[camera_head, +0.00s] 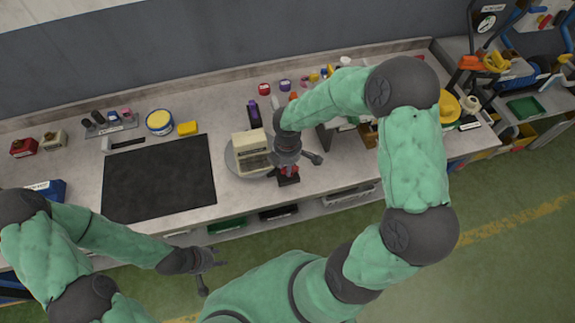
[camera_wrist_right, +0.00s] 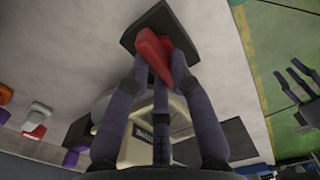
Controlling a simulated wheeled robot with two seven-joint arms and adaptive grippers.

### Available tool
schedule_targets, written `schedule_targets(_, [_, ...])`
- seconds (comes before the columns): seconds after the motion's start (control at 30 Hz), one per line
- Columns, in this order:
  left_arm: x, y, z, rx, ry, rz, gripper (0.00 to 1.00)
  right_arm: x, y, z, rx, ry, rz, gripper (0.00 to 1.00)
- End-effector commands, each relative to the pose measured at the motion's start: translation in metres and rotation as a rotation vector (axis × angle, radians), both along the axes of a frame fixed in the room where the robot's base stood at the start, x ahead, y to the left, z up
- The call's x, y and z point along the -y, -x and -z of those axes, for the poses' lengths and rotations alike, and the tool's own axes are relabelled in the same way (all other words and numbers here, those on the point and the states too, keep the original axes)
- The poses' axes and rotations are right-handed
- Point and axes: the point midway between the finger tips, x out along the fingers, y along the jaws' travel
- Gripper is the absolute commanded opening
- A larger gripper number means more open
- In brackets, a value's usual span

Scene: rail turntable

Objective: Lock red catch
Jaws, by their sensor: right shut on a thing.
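The red catch (camera_wrist_right: 152,47) sits on a black base plate (camera_wrist_right: 130,38) in the right wrist view. In the head view the black base (camera_head: 289,181) is at the front edge of the bench, beside the turntable. My right gripper (camera_wrist_right: 160,62) is shut on the red catch, fingers on both sides of it; in the head view it (camera_head: 288,168) largely covers the catch. The grey round turntable (camera_head: 231,163) carries a cream box (camera_head: 251,146) with a label. My left gripper (camera_head: 211,270) is open and empty, in front of the bench.
A black mat (camera_head: 160,180) lies left of the turntable. A purple bottle (camera_head: 254,115), a yellow tin (camera_head: 160,122) and a yellow block (camera_head: 187,128) stand behind. A green tray (camera_head: 228,225) is on the shelf below. The floor (camera_head: 500,250) at right is clear.

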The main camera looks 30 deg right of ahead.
Motion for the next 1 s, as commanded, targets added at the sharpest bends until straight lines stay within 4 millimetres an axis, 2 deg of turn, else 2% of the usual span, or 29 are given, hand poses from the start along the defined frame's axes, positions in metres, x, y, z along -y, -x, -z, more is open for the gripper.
schedule_targets(0.37, [0.0, 0.0, 0.009, 0.0, 0.0, 0.0, 0.4, 0.001, -0.001, 0.001, 0.002, 0.0, 0.139, 0.0])
schedule_targets(1.0, [0.0, 0.0, 0.039, 0.0, 0.0, 0.0, 0.4, 0.006, -0.003, 0.001, 0.003, -0.001, 0.725, 0.0])
